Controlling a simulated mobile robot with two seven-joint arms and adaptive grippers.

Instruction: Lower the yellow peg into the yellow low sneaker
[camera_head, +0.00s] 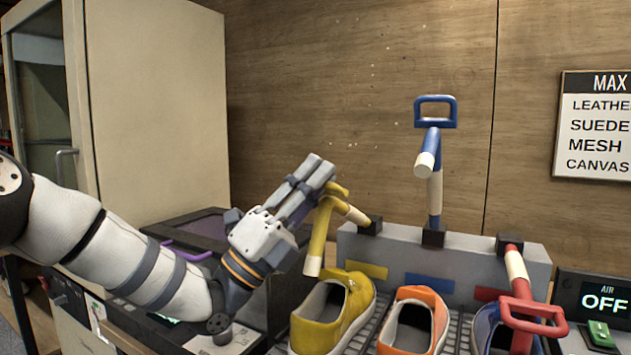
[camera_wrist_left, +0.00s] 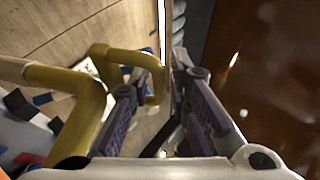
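The yellow peg (camera_head: 318,238) is joined to the grey block by a short arm and leans left, its pale tip pointing down. The tip hangs above the opening of the yellow low sneaker (camera_head: 352,314), apart from the shoe. My left gripper (camera_head: 318,170) is at the peg's yellow loop handle. In the left wrist view the handle (camera_wrist_left: 122,56) loops around one finger, and its bar lies between the closely set fingers (camera_wrist_left: 166,95). The gripper looks closed on that bar, though the contact is partly hidden. My right gripper is not in view.
A blue peg (camera_head: 434,140) stands upright on the grey block (camera_head: 480,245). A red peg (camera_head: 520,285) is tipped down at a blue sneaker (camera_head: 482,325). An orange sneaker (camera_head: 440,312) stands between. A dark box lies beneath my left arm; a tall cabinet (camera_head: 155,100) stands behind.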

